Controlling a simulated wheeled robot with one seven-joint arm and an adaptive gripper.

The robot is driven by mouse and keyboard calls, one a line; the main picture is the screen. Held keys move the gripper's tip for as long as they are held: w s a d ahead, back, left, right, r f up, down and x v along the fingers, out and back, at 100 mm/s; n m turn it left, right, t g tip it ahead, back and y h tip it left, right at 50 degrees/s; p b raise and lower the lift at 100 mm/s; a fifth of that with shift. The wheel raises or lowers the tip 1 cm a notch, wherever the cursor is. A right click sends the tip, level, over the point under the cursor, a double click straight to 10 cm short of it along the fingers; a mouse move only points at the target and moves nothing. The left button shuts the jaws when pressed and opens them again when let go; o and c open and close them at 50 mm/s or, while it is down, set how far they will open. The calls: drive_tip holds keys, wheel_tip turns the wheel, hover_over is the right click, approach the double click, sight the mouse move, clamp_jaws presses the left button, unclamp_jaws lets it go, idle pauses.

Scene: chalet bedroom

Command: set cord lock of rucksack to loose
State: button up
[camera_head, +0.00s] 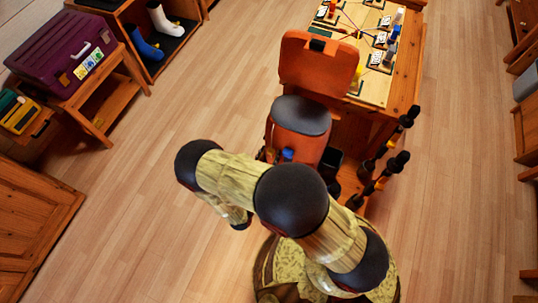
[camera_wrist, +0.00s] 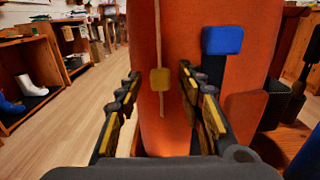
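The orange rucksack (camera_head: 300,130) stands upright beside the wooden table, with its orange lid (camera_head: 318,60) raised and a dark grey top. In the wrist view its orange front (camera_wrist: 176,120) fills the middle. A thin tan cord (camera_wrist: 157,40) hangs down that front, with a small yellow block on it that looks like the cord lock (camera_wrist: 159,79). My gripper (camera_wrist: 160,72) is open, its two fingers left and right of the cord lock, with gaps visible on both sides. A blue block (camera_wrist: 222,40) sits above the right finger. In the head view my arm hides the gripper.
A wooden table (camera_head: 405,85) with a board of small items stands behind the rucksack. Black-handled poles (camera_head: 392,165) stand right of it. A shelf with boots (camera_head: 160,35) and a purple case (camera_head: 70,55) are at left. The floor (camera_head: 130,190) at left is clear.

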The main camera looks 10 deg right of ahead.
drive_tip(key=shift+c, duration=0.2)
clamp_jaws()
idle(0.3)
idle(0.4)
